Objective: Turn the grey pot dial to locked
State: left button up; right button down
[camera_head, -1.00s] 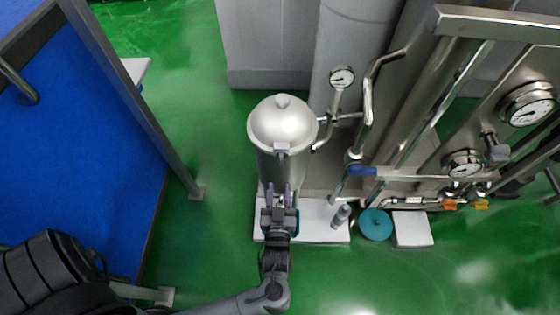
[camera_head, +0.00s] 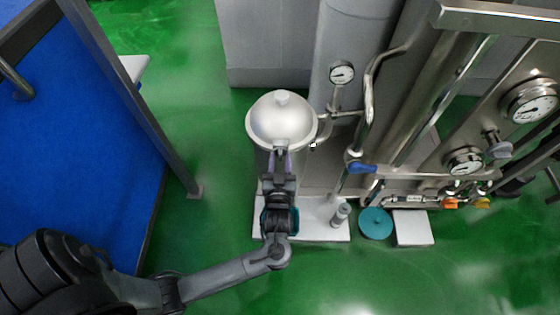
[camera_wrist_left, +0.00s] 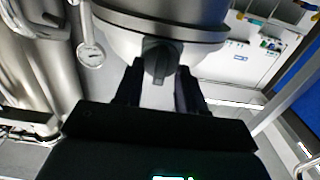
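The pot is a tall silver cylinder with a domed lid (camera_head: 282,118), in the middle of the head view. Its dark grey dial (camera_wrist_left: 158,62) shows in the wrist view, on the pot's side just below a dark rim band. My left gripper (camera_head: 280,158) is at the near side of the pot, below the lid. In the wrist view its two fingers (camera_wrist_left: 159,75) are apart, one on each side of the dial, with a small gap visible on both sides. The dial's markings cannot be read. My right gripper is not in view.
The pot stands on a white base plate (camera_head: 325,235). A steel pipe with a gauge (camera_head: 341,73) and a blue-handled valve (camera_head: 361,168) stand close on its right. A teal disc (camera_head: 376,224) lies on the green floor. The floor left of the pot is clear.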

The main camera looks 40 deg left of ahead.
pick_arm(q)
jog(key=shift+c, duration=0.3)
grip_shut()
